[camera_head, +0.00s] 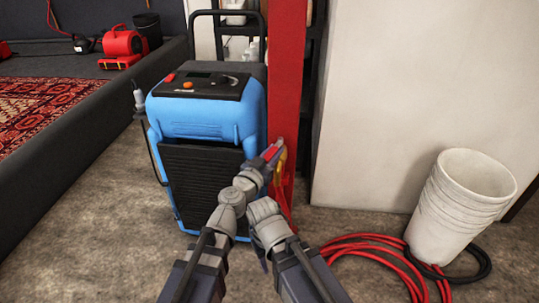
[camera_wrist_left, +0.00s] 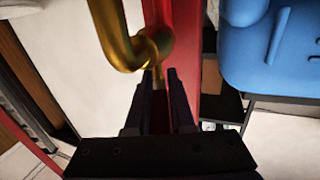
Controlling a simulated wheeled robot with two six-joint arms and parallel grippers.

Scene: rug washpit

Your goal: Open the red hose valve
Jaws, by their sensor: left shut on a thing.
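The red hose valve's handle (camera_head: 271,152) shows as a small red piece on the red post, beside brass-yellow pipework (camera_head: 281,161). In the left wrist view the bent brass pipe (camera_wrist_left: 122,38) runs down toward my fingertips. My left gripper (camera_head: 268,158) is at the valve; in its wrist view the dark fingers (camera_wrist_left: 159,78) are close together around a narrow piece that looks red. They hide most of it, so the handle's angle is unclear. My right arm reaches in beside the left one, but its fingers cannot be made out.
The red post (camera_head: 287,60) carries the valve. A blue machine (camera_head: 205,118) stands close on its left. A pale wall (camera_head: 410,90) is on the right. A raised platform holds a patterned rug (camera_head: 50,105).

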